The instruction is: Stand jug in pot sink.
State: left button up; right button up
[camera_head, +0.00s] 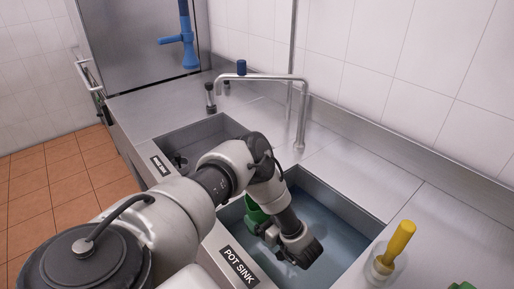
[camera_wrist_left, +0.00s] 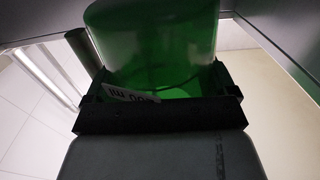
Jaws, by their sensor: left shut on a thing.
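The green jug (camera_head: 254,212) is partly hidden behind my left arm in the head view. It is in or over the pot sink (camera_head: 345,222), a basin with a bluish bottom beside the POT SINK label. My left gripper (camera_head: 301,249) is shut on the jug and points down inside the outline of this basin. The wrist view shows the green, see-through jug (camera_wrist_left: 150,40) close up, with a white "ml" marking, against the dark gripper (camera_wrist_left: 160,114). I cannot tell whether the jug touches the sink bottom. My right gripper is not in view.
A second basin (camera_head: 215,130) lies farther back. A bent metal faucet (camera_head: 300,110) stands behind the sinks. A yellow-handled tool (camera_head: 398,245) stands in a clear container on the right counter, near another green thing (camera_head: 463,285). A blue hanging sprayer (camera_head: 186,42) is at the back.

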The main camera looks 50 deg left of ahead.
pick_arm(q)
jog(key=shift+s+a+f, duration=0.1)
jog(key=shift+a+f, duration=0.2)
jog(key=shift+a, duration=0.25)
jog(key=shift+s+a+f, duration=0.1)
jog(key=shift+a+f, duration=0.2)
jog(key=shift+a, duration=0.2)
jog(key=shift+a+f, duration=0.1)
jog(key=shift+f, duration=0.2)
jog(key=shift+f+b, duration=0.3)
jog(key=shift+f, duration=1.4)
jog(key=shift+f+b, duration=0.45)
jog(key=shift+f, duration=0.2)
jog(key=o, duration=0.8)
jog(key=shift+c, duration=0.2)
jog(key=shift+r, duration=0.2)
